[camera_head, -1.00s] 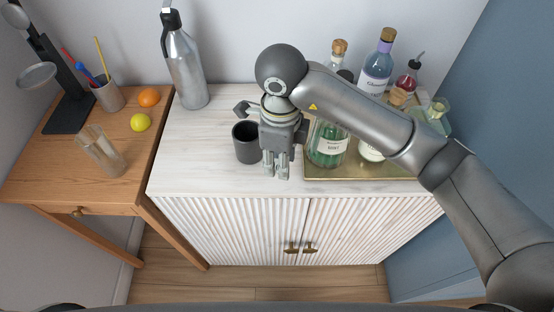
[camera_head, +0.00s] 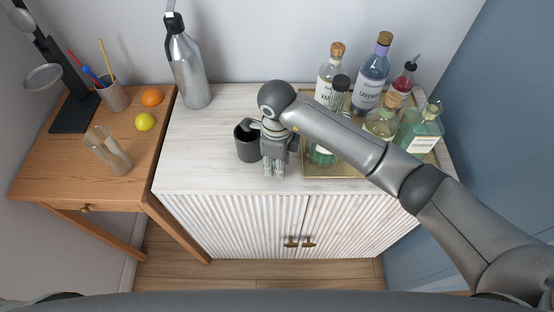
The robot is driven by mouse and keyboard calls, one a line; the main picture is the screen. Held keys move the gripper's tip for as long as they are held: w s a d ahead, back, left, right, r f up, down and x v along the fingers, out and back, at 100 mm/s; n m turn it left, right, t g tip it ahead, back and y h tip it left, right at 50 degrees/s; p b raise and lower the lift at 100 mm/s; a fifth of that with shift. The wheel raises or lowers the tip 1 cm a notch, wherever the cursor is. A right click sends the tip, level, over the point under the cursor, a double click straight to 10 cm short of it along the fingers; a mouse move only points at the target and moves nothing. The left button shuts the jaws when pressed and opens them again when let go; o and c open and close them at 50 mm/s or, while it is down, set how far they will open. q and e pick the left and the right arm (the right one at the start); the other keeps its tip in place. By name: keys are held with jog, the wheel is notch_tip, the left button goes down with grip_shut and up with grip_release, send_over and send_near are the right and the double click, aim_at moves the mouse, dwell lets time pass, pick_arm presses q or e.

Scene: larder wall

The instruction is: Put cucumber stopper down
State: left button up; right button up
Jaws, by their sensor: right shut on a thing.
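My right gripper (camera_head: 273,173) points down over the white cabinet top (camera_head: 205,150), just right of a dark grey cup (camera_head: 246,148). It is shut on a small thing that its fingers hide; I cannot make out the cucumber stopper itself. The fingertips are at or close above the cabinet top; I cannot tell whether they touch it. A green bottle (camera_head: 418,130) stands at the right of the brass tray (camera_head: 345,171); I cannot read its label. My left gripper is not in view.
The tray also holds a lavender bottle (camera_head: 371,85), a vanilla bottle (camera_head: 329,76), an amber bottle (camera_head: 381,122) and a red bottle (camera_head: 402,83). A steel siphon (camera_head: 188,70) stands at the back left. The cabinet top left of the cup is clear.

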jog(key=shift+f, duration=0.15)
jog(key=o, duration=0.7)
jog(key=shift+r, duration=0.35)
notch_tip(320, 180, up, 12)
jog(key=b, duration=0.3)
jog(key=shift+f+b, duration=0.15)
jog(key=shift+b, duration=0.15)
